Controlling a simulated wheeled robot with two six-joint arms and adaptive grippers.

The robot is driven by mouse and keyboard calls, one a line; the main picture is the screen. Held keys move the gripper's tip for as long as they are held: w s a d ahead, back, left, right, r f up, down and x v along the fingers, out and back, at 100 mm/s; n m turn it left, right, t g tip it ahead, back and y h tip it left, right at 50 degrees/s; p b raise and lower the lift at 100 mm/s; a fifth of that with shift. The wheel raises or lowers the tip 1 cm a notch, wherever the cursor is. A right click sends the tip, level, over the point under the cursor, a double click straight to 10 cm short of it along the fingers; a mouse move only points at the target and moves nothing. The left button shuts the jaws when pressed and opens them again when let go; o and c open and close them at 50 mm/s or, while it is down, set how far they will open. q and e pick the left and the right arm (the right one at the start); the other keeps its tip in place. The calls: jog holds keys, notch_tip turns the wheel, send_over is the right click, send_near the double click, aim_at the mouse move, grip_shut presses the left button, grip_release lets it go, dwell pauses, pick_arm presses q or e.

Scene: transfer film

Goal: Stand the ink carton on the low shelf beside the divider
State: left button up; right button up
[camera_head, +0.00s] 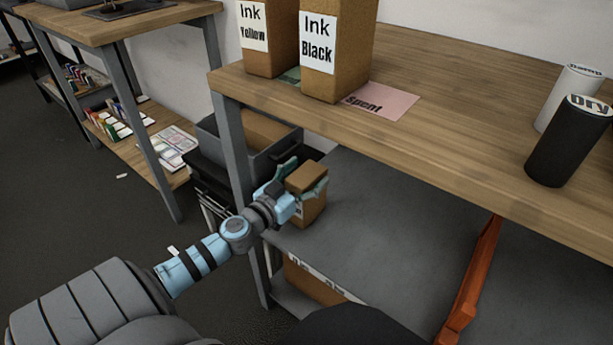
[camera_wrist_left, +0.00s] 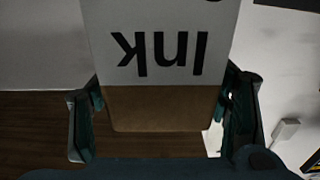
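The ink carton (camera_head: 311,209) is a small brown box with a white label, near the left end of the grey low shelf (camera_head: 395,205). My left gripper (camera_head: 304,181) has a finger on either side of it. In the left wrist view the carton (camera_wrist_left: 155,108) fills the space between the fingers (camera_wrist_left: 160,115), its Ink label upside down. The gripper looks shut on it. I cannot tell whether its base touches the shelf. The orange-brown divider (camera_head: 474,285) stands on the shelf to the right, apart from the carton. My right gripper is not in view.
The wooden top (camera_head: 450,140) overhangs the low shelf. On it stand Ink Yellow (camera_head: 268,45) and Ink Black (camera_head: 338,60) cartons, a pink Spent mat (camera_head: 385,101) and two cylinders. Another box (camera_head: 318,284) sits below. The shelf between carton and divider is clear.

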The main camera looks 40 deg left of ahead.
pick_arm(q)
jog(key=shift+s+f, duration=0.1)
jog(key=shift+s, duration=0.2)
jog(key=s+b, duration=0.2)
jog(key=s, duration=0.2)
jog(key=shift+f, duration=0.1)
jog(key=p, duration=0.1)
send_near(293, 188)
jog(key=w, duration=0.3)
jog(key=shift+s+r, duration=0.15)
jog(key=shift+r, duration=0.1)
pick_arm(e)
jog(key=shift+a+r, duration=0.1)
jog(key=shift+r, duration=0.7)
